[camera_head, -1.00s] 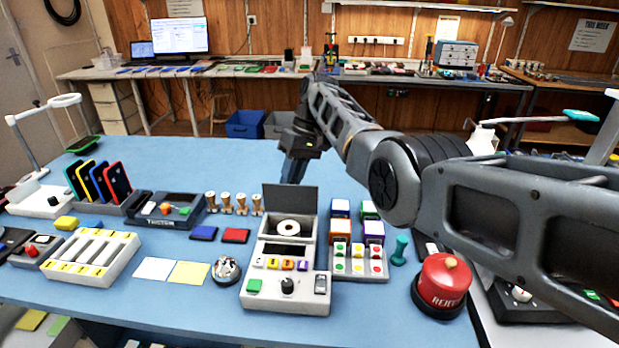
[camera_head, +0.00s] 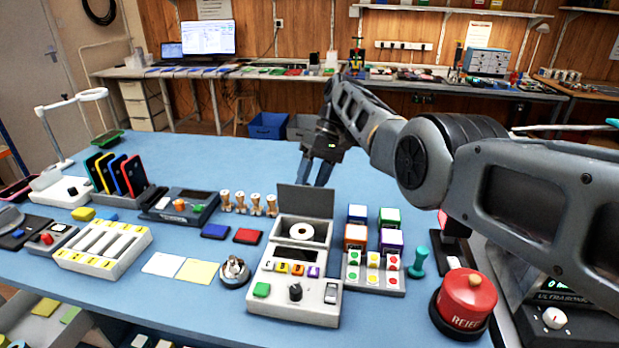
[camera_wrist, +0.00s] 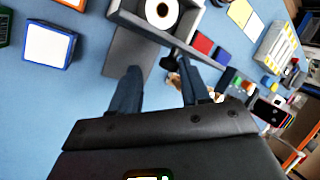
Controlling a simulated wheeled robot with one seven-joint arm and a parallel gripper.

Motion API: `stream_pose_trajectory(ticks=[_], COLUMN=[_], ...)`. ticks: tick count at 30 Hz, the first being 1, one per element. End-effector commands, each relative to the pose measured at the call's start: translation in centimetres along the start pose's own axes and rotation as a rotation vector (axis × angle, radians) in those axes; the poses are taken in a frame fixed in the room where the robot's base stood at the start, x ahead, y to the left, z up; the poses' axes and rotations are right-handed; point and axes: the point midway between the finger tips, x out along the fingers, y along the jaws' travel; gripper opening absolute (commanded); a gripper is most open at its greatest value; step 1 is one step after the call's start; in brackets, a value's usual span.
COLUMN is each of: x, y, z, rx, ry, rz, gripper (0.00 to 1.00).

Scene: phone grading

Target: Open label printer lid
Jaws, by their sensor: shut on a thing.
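The label printer (camera_head: 293,290) is a pale box on the blue table with a white roll (camera_head: 301,231) in its open bay. Its dark grey lid (camera_head: 305,201) stands raised at the back of the bay. My gripper (camera_head: 316,180) is at the lid's upper edge, reaching down from behind, and is shut on the lid. In the wrist view, my two fingers (camera_wrist: 158,85) show apart, with the grey lid (camera_wrist: 127,52) partly behind the left one. The exact contact at the fingertips is hidden. The roll also shows at the top of the wrist view (camera_wrist: 161,12).
Coloured blocks (camera_head: 373,230) and a button tray (camera_head: 374,275) stand right of the printer. Wooden stamps (camera_head: 248,204) and blue and red pads (camera_head: 231,233) lie to its left. A red REJECT button (camera_head: 467,298) stands front right. The table behind is clear.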

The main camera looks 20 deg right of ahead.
Motion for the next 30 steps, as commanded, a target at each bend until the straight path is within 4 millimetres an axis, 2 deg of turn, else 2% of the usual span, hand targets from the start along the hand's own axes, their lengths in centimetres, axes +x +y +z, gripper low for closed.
stream_pose_trajectory(ticks=[1, 5, 22, 26, 30], x=[0.6, 0.6, 0.3, -1.1, -3.6], y=[0.6, 0.5, 0.2, 0.2, 0.2], z=[0.5, 0.5, 0.2, 0.1, 0.1], rx=[0.008, 0.007, 0.002, 0.001, 0.001], ry=[-0.019, -0.018, -0.012, -0.008, -0.005], rz=[0.003, 0.003, 0.002, 0.002, 0.003], gripper=[0.37, 0.48, 0.48, 0.48, 0.48])
